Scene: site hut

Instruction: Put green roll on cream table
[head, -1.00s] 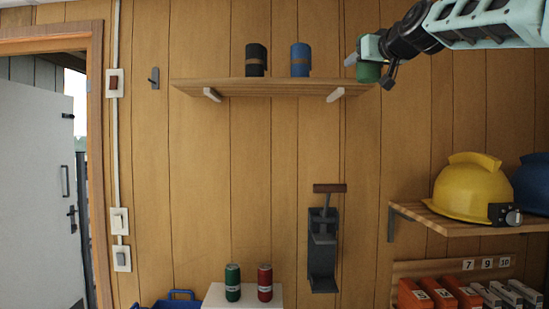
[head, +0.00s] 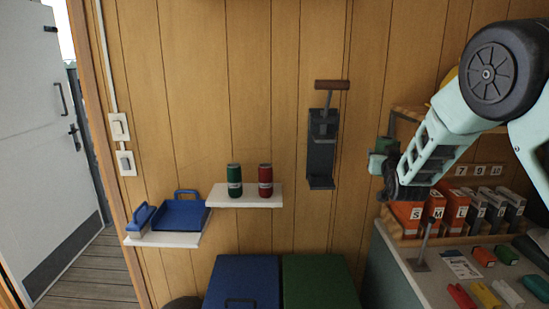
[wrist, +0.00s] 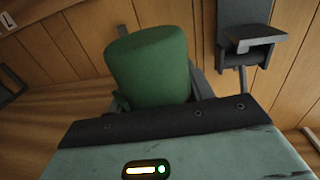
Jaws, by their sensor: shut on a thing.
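The green roll (wrist: 150,65) fills the upper middle of the wrist view, between the finger pads of my gripper. My gripper (head: 384,158) is shut on it, at the right of the head view, in front of the wall and left of the orange binders. In the head view only a little of the roll (head: 385,144) shows beside the gripper. A counter with a pale top (head: 398,256) stands at lower right; I cannot tell whether it is the cream table.
A dark wall-mounted press (head: 321,150) hangs left of my gripper. A white shelf (head: 245,200) holds a green can and a red can. Binders (head: 407,216), a stand and small coloured items crowd the counter. Blue (head: 243,275) and green (head: 318,280) bins stand below.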

